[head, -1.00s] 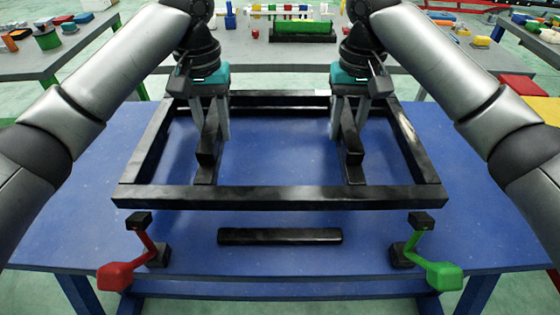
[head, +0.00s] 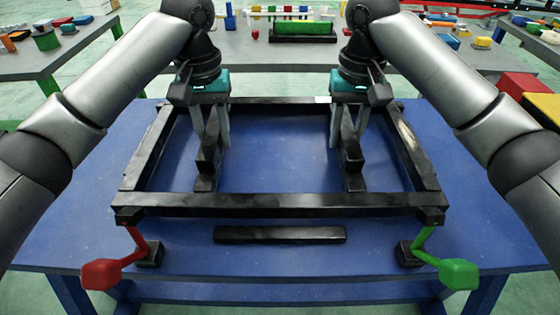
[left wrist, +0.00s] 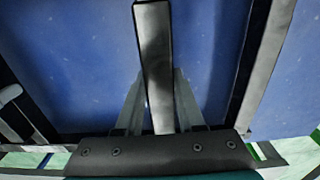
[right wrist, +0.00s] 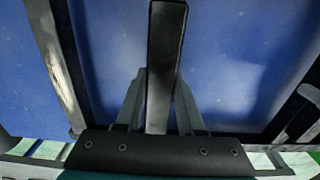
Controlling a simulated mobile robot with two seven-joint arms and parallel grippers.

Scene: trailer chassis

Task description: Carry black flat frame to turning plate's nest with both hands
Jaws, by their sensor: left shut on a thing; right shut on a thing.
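The black flat frame (head: 280,205) is a rectangle with two inner bars, spread level over the blue table (head: 280,261). My left gripper (head: 209,142) is shut on the left inner bar, and the left wrist view shows its fingers on both sides of that bar (left wrist: 155,50). My right gripper (head: 347,142) is shut on the right inner bar, which also shows between its fingers in the right wrist view (right wrist: 166,50). I cannot tell the gap between frame and table. I cannot make out which part is the turning plate's nest.
A red-handled clamp (head: 101,274) and a green-handled clamp (head: 458,273) stand at the front corners, their tops close to the frame. A loose-looking black bar (head: 280,235) lies before the frame. Grey tables (head: 440,60) with coloured parts stand behind.

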